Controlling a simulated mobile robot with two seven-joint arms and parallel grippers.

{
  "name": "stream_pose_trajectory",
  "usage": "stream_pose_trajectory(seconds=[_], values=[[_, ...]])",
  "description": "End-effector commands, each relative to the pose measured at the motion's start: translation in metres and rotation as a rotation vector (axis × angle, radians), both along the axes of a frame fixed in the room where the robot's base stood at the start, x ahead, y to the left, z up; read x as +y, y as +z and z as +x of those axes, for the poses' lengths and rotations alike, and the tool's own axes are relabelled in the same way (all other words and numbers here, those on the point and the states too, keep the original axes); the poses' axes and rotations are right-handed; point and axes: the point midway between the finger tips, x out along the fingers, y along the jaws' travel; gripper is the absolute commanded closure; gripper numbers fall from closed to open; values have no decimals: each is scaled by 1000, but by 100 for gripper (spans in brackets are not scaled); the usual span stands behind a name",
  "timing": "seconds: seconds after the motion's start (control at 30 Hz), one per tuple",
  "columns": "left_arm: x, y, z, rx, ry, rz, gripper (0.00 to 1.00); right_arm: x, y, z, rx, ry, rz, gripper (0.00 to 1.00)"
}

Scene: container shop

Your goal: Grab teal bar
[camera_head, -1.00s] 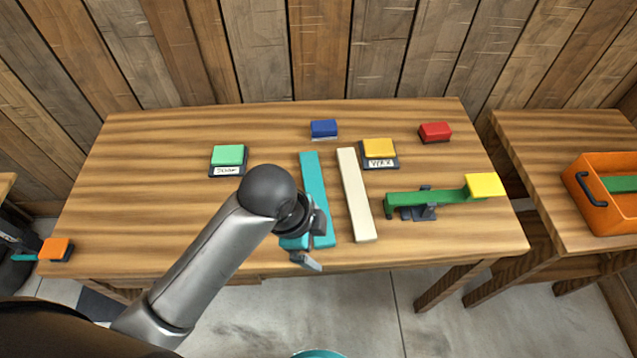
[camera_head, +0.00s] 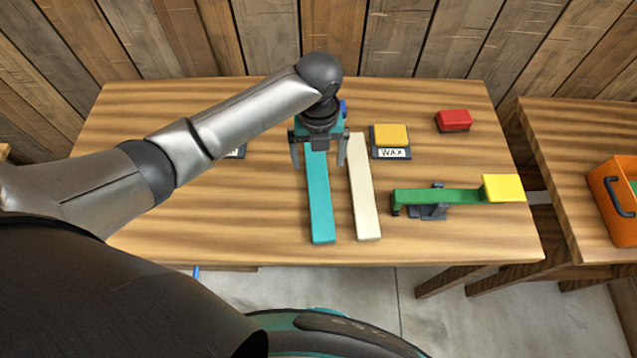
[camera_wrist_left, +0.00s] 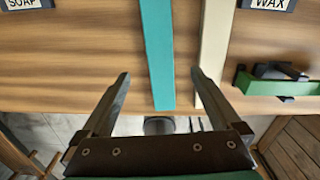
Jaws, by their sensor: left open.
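The teal bar (camera_head: 320,205) lies flat on the wooden table, running from back to front. My left gripper (camera_head: 319,160) is over the bar's far end, with its open fingers on either side in the head view. In the left wrist view the teal bar (camera_wrist_left: 157,55) lies between the two spread fingers (camera_wrist_left: 160,80), and nothing is held. Whether the fingers reach down to table height I cannot tell. My right gripper is not in view.
A cream bar (camera_head: 364,195) lies close to the right of the teal bar. A yellow block on a WAX label (camera_head: 391,153), a red block (camera_head: 454,120) and a green balance beam (camera_head: 440,196) stand farther right. An orange crate (camera_head: 612,200) sits on the side table.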

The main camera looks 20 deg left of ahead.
Motion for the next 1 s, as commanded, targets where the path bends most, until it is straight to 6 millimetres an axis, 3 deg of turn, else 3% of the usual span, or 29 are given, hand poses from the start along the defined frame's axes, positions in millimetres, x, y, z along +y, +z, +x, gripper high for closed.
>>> stream_pose_trajectory(seconds=[0.13, 0.43, 0.7, 1.0], values=[[0, -30, -1, 2, 2, -1, 3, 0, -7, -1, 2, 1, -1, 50], [0, -53, 0, 1, 2, 0, 3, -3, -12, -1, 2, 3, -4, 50], [1, -92, 1, -1, 3, -1, 3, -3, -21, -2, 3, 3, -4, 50], [1, -96, 1, -3, 2, -1, 3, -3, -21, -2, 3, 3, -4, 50]])
